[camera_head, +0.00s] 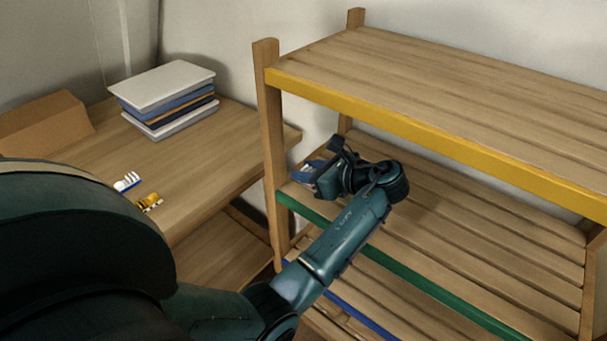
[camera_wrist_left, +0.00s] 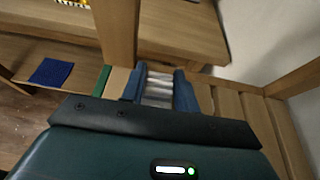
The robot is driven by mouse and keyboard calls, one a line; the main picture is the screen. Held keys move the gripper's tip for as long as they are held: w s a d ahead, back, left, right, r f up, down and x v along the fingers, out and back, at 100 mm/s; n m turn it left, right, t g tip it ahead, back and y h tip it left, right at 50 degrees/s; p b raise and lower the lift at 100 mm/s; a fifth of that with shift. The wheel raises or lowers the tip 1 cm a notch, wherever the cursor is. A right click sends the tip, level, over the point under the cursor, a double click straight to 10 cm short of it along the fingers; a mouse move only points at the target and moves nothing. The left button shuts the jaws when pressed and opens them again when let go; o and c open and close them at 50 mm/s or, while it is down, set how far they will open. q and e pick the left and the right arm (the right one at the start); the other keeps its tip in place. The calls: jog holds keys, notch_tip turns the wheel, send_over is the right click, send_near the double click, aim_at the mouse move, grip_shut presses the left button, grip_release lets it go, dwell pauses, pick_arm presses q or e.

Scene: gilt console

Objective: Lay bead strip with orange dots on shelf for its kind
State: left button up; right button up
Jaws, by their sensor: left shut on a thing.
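My left gripper (camera_head: 308,174) is just inside the left front post of the shelf unit, over the left end of the green-edged middle shelf (camera_head: 440,237). In the left wrist view, its blue fingers are shut on a pale, ribbed bead strip (camera_wrist_left: 160,88). I cannot make out orange dots on it, and in the head view it is mostly hidden. The top shelf (camera_head: 450,90) has a yellow front edge, and a lower shelf has a blue front edge (camera_head: 350,312). My right gripper is not in view.
A wooden table (camera_head: 205,165) at the left holds stacked books (camera_head: 165,98), a brown box (camera_head: 42,125), a white-and-blue piece (camera_head: 127,181) and a yellow piece (camera_head: 150,202). A wooden post (camera_head: 268,140) stands close to my gripper. The visible shelf boards are bare. A blue square (camera_wrist_left: 51,71) lies low down.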

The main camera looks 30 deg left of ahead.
pick_arm(q)
jog(key=shift+d, duration=0.1)
dwell(0.3)
jog(key=shift+f, duration=0.15)
jog(key=o, duration=1)
jog(key=shift+c, duration=0.2)
jog(key=v, duration=1.2)
